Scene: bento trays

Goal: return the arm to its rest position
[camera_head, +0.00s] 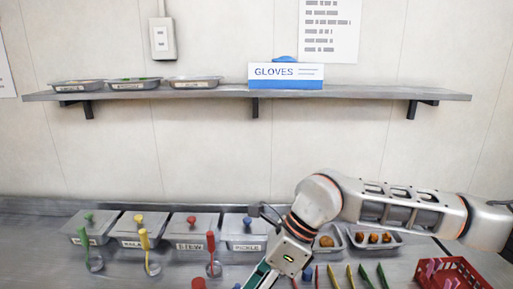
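My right arm comes in from the right edge, bends above the counter and runs down to the lower middle. Its wrist carries a small green light. The teal-and-dark part of my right gripper (262,274) is at the bottom edge, to the right of a red-topped thing. The fingertips are cut off by the frame, so I cannot tell whether it is open or shut or holds anything. My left arm and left gripper are not in view.
Several lidded, labelled bins with coloured knobs, such as a pickle bin (243,245), line the counter's back. A food tray (395,243), upright coloured utensils and a red basket (421,268) are on the right. A wall shelf (215,94) holds trays and a gloves box (286,84).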

